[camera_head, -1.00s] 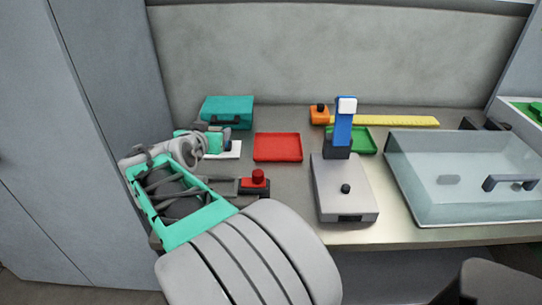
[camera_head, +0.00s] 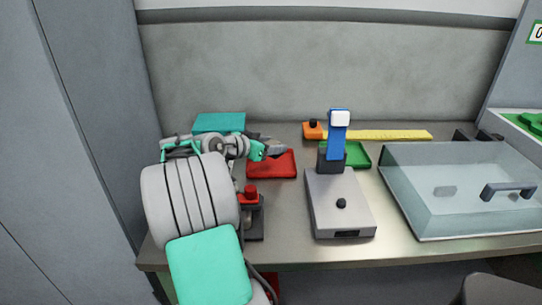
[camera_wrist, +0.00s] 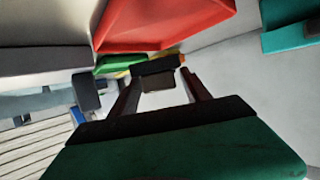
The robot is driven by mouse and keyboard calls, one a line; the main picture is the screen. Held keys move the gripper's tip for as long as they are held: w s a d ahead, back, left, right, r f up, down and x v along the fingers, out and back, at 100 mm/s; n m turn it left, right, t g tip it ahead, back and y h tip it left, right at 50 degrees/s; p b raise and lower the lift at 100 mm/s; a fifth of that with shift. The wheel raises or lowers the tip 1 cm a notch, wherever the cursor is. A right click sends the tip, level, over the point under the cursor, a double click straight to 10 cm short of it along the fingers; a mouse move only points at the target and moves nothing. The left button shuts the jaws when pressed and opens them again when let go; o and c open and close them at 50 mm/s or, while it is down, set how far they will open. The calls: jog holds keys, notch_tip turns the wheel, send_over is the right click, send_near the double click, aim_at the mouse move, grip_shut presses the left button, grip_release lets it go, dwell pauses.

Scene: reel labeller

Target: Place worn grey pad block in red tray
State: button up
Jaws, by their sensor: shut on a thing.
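The red tray (camera_head: 283,170) lies on the bench in the head view, left of the middle. It also fills the top of the wrist view (camera_wrist: 165,22). My gripper (camera_head: 276,147) reaches from the left and sits over the back part of the tray. In the wrist view my gripper (camera_wrist: 160,82) is shut on a dark grey block (camera_wrist: 155,69), the pad block, between its fingertips. The block appears held above the tray. Any wear on it is too small to tell, and my arm hides the tray's left side.
A teal case (camera_head: 219,122) stands behind my arm.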

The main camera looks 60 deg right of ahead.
aim_at(271, 164)
jog(key=shift+w+d+f, duration=0.35)
jog(key=shift+d+f, duration=0.3)
jog(key=shift+f, duration=0.2)
jog(key=shift+w+f, duration=0.1)
jog(key=shift+f, duration=1.7)
jog(key=o, duration=1.4)
jog(key=shift+w+a+r, duration=0.1)
jog(key=shift+a+r, duration=0.05)
jog(key=shift+r, duration=0.15)
jog(key=v, duration=0.7)
